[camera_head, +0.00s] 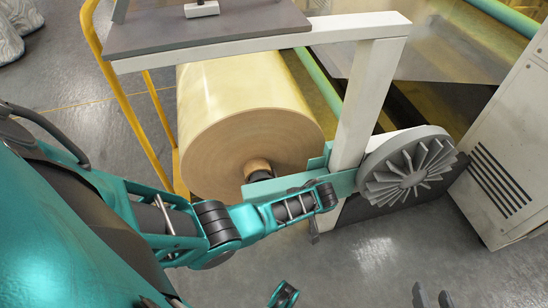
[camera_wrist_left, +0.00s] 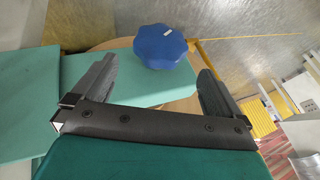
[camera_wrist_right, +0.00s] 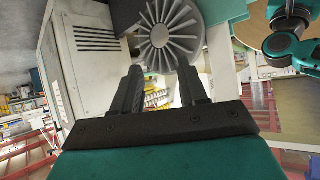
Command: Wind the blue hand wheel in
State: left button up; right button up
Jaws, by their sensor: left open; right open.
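The blue hand wheel (camera_wrist_left: 160,46) is a lobed knob with a small white mark. In the left wrist view it stands in front of the teal bracket plate (camera_wrist_left: 120,80), ahead of my left gripper (camera_wrist_left: 155,80). My left gripper is open, with the wheel showing between its fingertips and nothing gripped. In the head view the wheel and left fingers are hidden; only my left arm shows across the bracket. My right gripper (camera_head: 432,295) is open and empty at the bottom edge of the head view. It also shows in the right wrist view (camera_wrist_right: 163,85), below the grey finned wheel (camera_wrist_right: 167,35).
A large tan tape roll (camera_head: 250,120) hangs under the white frame (camera_head: 362,100). The grey finned wheel (camera_head: 405,170) sits right of the post. A white cabinet (camera_head: 515,140) stands at the right, a yellow rail (camera_head: 125,100) at the left. The near floor is clear.

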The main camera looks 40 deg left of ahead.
pick_arm(q)
jog(key=shift+p+v, duration=0.7)
jog(key=shift+v, duration=1.6)
